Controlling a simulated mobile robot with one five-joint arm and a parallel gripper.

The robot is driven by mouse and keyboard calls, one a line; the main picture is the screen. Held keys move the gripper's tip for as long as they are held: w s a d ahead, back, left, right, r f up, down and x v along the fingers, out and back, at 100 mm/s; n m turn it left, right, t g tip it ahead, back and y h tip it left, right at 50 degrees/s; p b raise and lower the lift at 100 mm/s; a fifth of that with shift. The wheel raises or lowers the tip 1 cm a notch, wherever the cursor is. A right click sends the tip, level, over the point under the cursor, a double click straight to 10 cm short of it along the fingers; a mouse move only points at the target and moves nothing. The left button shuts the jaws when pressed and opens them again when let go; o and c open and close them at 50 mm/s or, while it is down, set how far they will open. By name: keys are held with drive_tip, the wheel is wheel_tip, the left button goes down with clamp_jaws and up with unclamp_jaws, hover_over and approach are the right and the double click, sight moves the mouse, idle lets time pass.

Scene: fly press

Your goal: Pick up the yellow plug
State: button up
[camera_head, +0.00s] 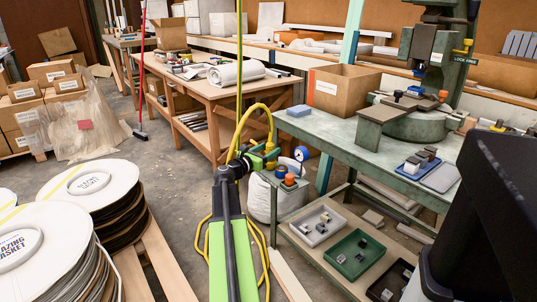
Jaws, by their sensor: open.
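A small yellow-topped piece (497,126) is on the bench at the far right, beside the press; it may be the yellow plug, but it is too small to be sure. My gripper (270,153) has green jaws and is at the near left corner of the green bench. It is open, and the yellow hose along my arm partly covers it. I cannot tell what is between its jaws. Just beyond and below the jaws are a blue-topped piece (301,154) and an orange-topped piece (290,180).
The green bench (335,130) carries a cardboard box (343,90), the press (430,60) and small parts. Its lower shelf holds a white tray (336,231), a green tray (375,254) and a dark tray. Stacked discs (90,185) stand left. Open floor (165,165) lies between.

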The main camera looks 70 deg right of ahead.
drive_tip(key=x, duration=0.4)
drive_tip(key=shift+f, duration=0.1)
clamp_jaws()
